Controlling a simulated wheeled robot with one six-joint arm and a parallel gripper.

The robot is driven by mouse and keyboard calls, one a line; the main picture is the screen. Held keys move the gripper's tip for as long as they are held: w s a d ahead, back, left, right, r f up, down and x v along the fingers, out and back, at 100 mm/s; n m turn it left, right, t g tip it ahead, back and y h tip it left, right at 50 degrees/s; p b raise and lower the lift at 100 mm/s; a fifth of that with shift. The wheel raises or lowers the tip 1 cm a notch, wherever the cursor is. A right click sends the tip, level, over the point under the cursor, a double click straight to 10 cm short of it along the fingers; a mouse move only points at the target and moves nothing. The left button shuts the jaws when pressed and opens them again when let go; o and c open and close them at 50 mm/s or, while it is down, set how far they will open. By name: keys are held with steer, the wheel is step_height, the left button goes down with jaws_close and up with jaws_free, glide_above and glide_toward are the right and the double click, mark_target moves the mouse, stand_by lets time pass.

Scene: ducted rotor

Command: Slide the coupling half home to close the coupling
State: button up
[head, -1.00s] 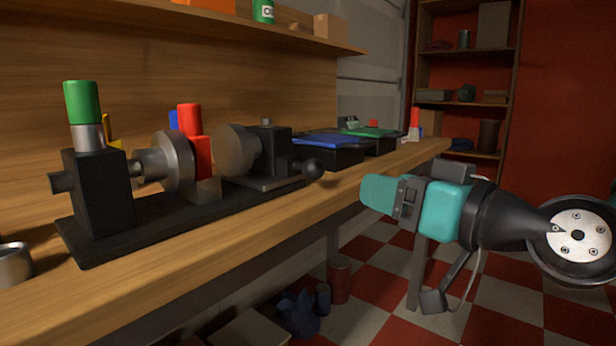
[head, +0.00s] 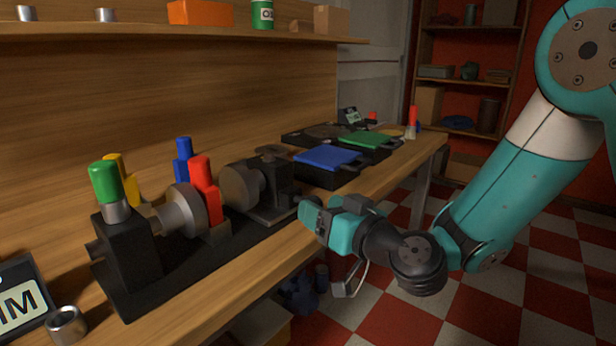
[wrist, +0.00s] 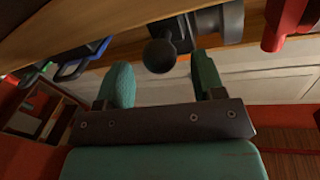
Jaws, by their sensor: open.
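The coupling has two grey metal halves on a black base rail (head: 185,275). The left half (head: 183,212) sits on a shaft from a black block. The right half (head: 238,188) is on a black carriage (head: 277,185), apart from the left one. A red-handled piece (head: 206,190) stands beside the gap. The carriage's black ball knob shows in the wrist view (wrist: 160,56); in the head view my gripper largely hides it. My gripper (head: 308,214) is open at the bench's front edge. In the wrist view its teal fingers (wrist: 162,78) lie either side of the knob, not closed on it.
Green (head: 106,182), yellow (head: 124,178) and blue (head: 183,158) handled pieces stand around the fixture. Trays with blue (head: 327,157) and green (head: 364,141) tops lie farther back on the bench. A metal cup (head: 66,325) stands at front left. The floor right of the bench is open.

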mark_target(274, 186)
steer(key=p+x, duration=0.3)
steer(key=shift+w+r, duration=0.1)
steer(key=shift+r, duration=0.2)
steer(key=shift+w+a+f+p, duration=0.35)
steer(key=shift+w+a+p, duration=0.15)
steer(key=shift+p, duration=0.15)
